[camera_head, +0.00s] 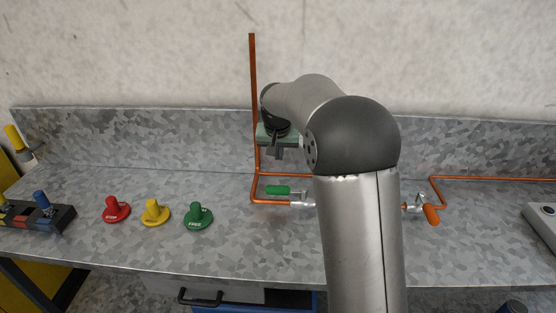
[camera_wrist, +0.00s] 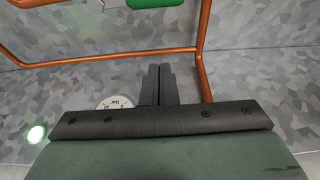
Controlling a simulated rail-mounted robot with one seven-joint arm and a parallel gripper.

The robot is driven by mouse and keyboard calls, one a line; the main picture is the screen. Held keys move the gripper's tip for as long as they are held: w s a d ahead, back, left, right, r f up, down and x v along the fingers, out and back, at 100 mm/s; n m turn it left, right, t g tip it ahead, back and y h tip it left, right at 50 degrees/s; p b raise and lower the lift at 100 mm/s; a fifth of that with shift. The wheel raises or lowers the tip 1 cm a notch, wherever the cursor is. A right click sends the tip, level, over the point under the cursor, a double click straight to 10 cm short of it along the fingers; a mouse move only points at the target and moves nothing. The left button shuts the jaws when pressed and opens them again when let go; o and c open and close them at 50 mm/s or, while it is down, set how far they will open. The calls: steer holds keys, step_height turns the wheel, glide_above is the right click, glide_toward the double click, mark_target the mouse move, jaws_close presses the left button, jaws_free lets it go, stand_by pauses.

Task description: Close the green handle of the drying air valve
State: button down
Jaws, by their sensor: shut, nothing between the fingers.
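The green valve handle (camera_head: 278,190) lies lengthwise beside the lower copper pipe (camera_head: 274,202), roughly parallel to it. In the wrist view the green handle (camera_wrist: 153,3) is cut off by the top edge. My gripper (camera_head: 275,153) is above the bench, behind and above the handle in the head view. In the wrist view its dark fingers (camera_wrist: 159,69) are together, empty, and point toward the handle with a gap between. The valve body (camera_head: 303,203) is partly hidden by my arm.
A vertical copper pipe (camera_head: 253,100) rises just left of my gripper. A gauge (camera_wrist: 113,102) shows beside the fingers in the wrist view. An orange valve handle (camera_head: 431,214) is right of my arm. Red (camera_head: 116,210), yellow (camera_head: 155,212) and green (camera_head: 198,216) knobs stand at the left.

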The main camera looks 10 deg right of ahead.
mark_target(286, 190)
step_height(286, 190, down, 8)
steer(key=s+p, duration=0.1)
steer(key=p, duration=0.1)
steer(key=shift+a+f, duration=0.15)
steer(key=shift+a, duration=0.05)
steer(key=shift+s, duration=0.1)
